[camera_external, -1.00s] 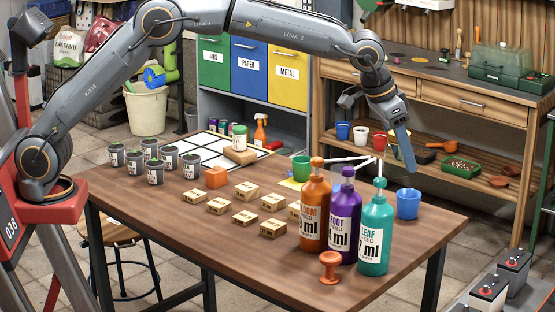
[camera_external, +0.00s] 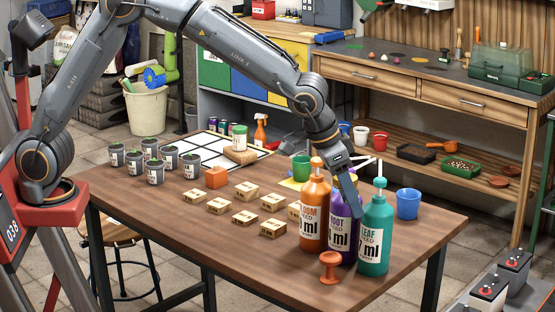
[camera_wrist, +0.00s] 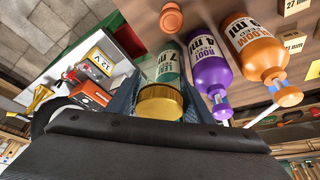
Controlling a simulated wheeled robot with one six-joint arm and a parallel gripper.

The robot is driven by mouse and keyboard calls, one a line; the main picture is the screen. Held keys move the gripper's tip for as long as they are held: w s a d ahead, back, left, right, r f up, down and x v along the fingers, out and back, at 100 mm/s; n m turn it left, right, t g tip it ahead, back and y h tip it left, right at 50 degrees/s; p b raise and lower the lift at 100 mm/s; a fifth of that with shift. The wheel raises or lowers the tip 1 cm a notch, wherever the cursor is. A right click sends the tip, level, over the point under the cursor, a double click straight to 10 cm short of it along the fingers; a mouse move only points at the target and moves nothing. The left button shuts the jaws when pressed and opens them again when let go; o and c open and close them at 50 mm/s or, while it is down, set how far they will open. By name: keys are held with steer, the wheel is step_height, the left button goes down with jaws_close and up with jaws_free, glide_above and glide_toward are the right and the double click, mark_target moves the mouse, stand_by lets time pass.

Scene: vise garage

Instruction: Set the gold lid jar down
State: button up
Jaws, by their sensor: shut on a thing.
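The gold lid jar shows in the wrist view as a gold lid (camera_wrist: 160,104) between the two blue fingers of my gripper (camera_wrist: 162,98). My gripper is shut on it. Its body is hard to make out against the teal bottle (camera_wrist: 168,62) beyond. In the external view my gripper (camera_external: 347,182) is at pump height among the bottles and covers the top of the purple bottle (camera_external: 343,232). I cannot make out the jar there, nor whether it touches anything.
The orange bottle (camera_external: 314,215) and teal bottle (camera_external: 375,238) stand close by on the brown table (camera_external: 200,250). An orange spool-shaped thing (camera_external: 330,268) is in front. A blue cup (camera_external: 408,204) is right, a green cup (camera_external: 301,168) behind. The table's front left is clear.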

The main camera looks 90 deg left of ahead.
steer(key=shift+n+y, duration=0.3)
steer(key=shift+n, duration=0.6)
steer(key=s+a+f, duration=0.2)
steer(key=s+f, duration=0.1)
steer(key=s, duration=0.2)
steer(key=s+a+f+b, duration=0.1)
steer(key=s+a+f, duration=0.1)
steer(key=s+f, duration=0.2)
steer(key=s+a+f, duration=0.3)
steer(key=s+f, duration=0.1)
steer(key=s, duration=0.2)
steer(key=shift+s+f, duration=0.1)
steer(key=shift+f, duration=0.15)
steer(key=s+a+r+m+p, duration=0.1)
steer(key=s+a+r+p, duration=0.1)
steer(key=s+a+p, duration=0.5)
steer(key=s+a+r+p, duration=0.3)
steer(key=s+a+p, duration=0.3)
steer(key=a, duration=0.3)
steer(key=f, duration=0.1)
steer(key=f+b, duration=0.1)
steer(key=f, duration=0.1)
steer(key=f+b, duration=0.1)
steer(key=f, duration=0.1)
steer(key=shift+w+a+f, duration=0.1)
steer(key=shift+w+f, duration=0.05)
steer(key=shift+w, duration=0.1)
steer(key=shift+f, duration=2.3)
steer(key=shift+f, duration=0.15)
steer(key=o, duration=1.1)
